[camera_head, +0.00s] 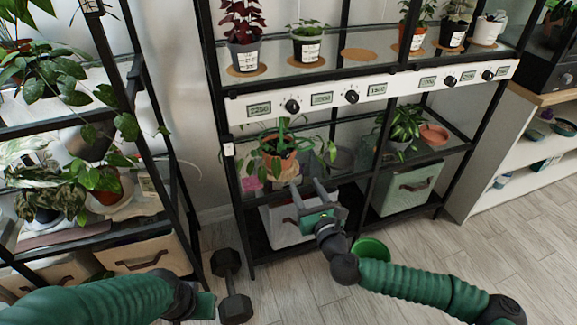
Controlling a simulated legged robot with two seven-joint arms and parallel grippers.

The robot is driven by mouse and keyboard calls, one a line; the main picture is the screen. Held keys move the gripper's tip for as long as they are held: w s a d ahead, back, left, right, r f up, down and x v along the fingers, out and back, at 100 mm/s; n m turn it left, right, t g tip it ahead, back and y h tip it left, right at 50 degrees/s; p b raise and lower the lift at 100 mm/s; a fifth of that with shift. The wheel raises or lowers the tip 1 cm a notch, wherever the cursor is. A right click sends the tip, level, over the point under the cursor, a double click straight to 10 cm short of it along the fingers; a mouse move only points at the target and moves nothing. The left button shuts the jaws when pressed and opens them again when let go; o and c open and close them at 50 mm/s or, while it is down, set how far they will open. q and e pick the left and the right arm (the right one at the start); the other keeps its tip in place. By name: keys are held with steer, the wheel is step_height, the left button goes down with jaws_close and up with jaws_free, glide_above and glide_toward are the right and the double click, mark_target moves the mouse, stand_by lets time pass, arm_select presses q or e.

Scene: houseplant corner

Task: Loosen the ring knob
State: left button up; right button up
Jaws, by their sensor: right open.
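A white control panel (390,87) runs along the front of the middle shelf of the black rack. It carries several round black knobs beside small displays. These include a left knob (292,106), a second knob (352,97), a third knob (450,80) and a right knob (488,75). I cannot tell which is the ring knob. My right gripper (308,190) is open and well below the panel, in front of the lower shelf, touching no knob. My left gripper (205,306) is low at the left, near the floor; its fingers do not show clearly.
Potted plants stand on the rack's shelves, including a terracotta pot (279,163) just above my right gripper. A black dumbbell (231,286) lies on the floor beside my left gripper. A green dish (371,250) is by my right arm. Floor at right is clear.

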mark_target(286, 157)
steer(key=b+x, duration=0.1)
steer(key=x, duration=0.3)
steer(key=b+x, duration=0.1)
steer(key=x, duration=0.3)
steer(key=a+b+x, duration=0.1)
steer(key=b+x, duration=0.1)
steer(key=x, duration=0.2)
steer(key=shift+f, duration=0.25)
steer(key=shift+w+r, duration=0.15)
steer(key=shift+w, duration=0.2)
steer(key=shift+a, duration=0.1)
steer(key=c, duration=0.4)
jaws_close()
